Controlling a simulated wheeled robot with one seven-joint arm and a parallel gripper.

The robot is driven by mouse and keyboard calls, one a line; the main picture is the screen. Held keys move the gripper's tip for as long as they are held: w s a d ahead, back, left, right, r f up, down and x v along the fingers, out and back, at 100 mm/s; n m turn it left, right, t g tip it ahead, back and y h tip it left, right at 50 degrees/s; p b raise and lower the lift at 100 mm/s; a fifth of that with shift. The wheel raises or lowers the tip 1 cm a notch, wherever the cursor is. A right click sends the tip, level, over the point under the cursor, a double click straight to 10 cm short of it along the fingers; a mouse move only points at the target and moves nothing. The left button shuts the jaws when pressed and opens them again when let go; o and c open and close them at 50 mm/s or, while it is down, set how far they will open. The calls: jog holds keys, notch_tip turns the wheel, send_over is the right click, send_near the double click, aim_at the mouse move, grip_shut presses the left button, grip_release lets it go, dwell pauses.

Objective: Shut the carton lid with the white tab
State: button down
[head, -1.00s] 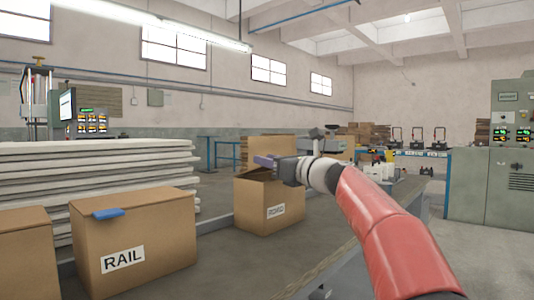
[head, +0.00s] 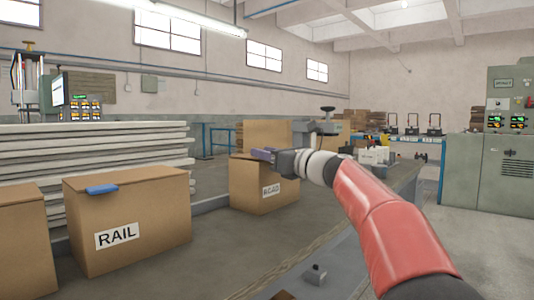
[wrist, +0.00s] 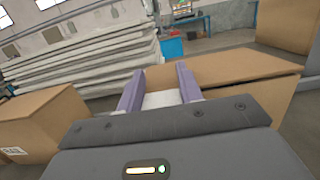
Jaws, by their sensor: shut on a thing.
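The brown carton marked ROAD (head: 264,190) stands on the bench left of my gripper (head: 262,154). In the wrist view its lid (wrist: 225,68) looks lowered, close to level, over the carton; whether it is fully seated I cannot tell. The white tab (wrist: 161,99) lies between the two purple fingers of my gripper (wrist: 160,75), which is shut on it. In the head view the gripper hides the tab and part of the lid's front edge.
A carton marked RAIL (head: 135,225) with a blue tab (head: 101,190) stands at the left, lid down. Another carton (head: 20,240) is at the far left. Stacked white boards (head: 100,155) lie behind. A taller box (head: 268,134) stands behind the ROAD carton.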

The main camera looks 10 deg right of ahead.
jog(key=c, duration=1.1)
grip_release()
jog(key=shift+w+f, duration=0.15)
jog(key=shift+f, duration=0.15)
jog(key=shift+c, duration=0.2)
jog(key=shift+o, duration=1.1)
jog(key=shift+r, duration=0.1)
jog(key=v, duration=0.8)
